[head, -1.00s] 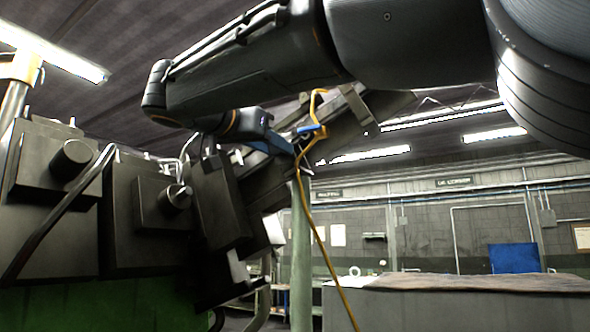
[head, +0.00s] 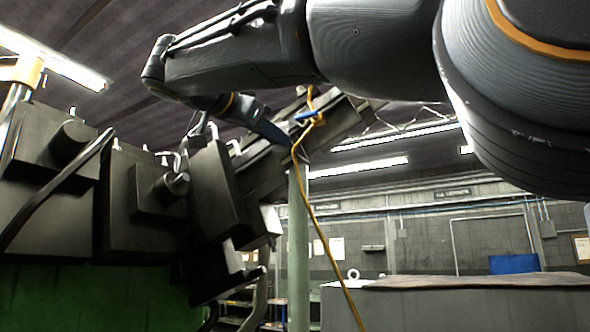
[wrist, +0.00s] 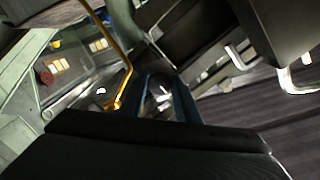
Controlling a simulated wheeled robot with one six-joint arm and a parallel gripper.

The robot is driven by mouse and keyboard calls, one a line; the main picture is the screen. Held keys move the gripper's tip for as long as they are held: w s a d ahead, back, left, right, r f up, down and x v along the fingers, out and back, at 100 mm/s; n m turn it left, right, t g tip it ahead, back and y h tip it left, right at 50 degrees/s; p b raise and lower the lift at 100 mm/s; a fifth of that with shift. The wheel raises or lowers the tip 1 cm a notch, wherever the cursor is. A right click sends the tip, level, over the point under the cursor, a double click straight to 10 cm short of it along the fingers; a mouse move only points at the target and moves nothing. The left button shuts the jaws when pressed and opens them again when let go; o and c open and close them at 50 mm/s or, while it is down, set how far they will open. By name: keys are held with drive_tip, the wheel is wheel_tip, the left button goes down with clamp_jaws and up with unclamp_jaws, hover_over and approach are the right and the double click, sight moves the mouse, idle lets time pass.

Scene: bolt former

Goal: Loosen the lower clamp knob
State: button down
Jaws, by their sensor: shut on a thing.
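My gripper (head: 284,143) is at the slanted dark rail of the machine, its blue fingers pointing down and to the right. In the wrist view the two blue fingers (wrist: 166,98) are close together around a dark rounded part (wrist: 159,86), which appears to be the clamp knob. The fingers hide most of it, and I cannot tell which of the clamp knobs it is. In the head view that part is hidden behind the fingers. The slanted rail (head: 345,118) runs up to the right behind the gripper.
A yellow-orange cable (head: 318,225) hangs close beside the fingers, also in the wrist view (wrist: 125,72). Dark machine blocks with round knobs (head: 172,186) stand at left. A green post (head: 298,250) is below the gripper. A grey bench (head: 450,305) is at right.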

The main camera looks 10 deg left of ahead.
drive_tip(key=shift+m+b, duration=2.8)
drive_tip(key=shift+b, duration=0.15)
drive_tip(key=c, duration=1.2)
unclamp_jaws()
drive_tip(key=v, duration=0.8)
drive_tip(key=shift+b, duration=0.4)
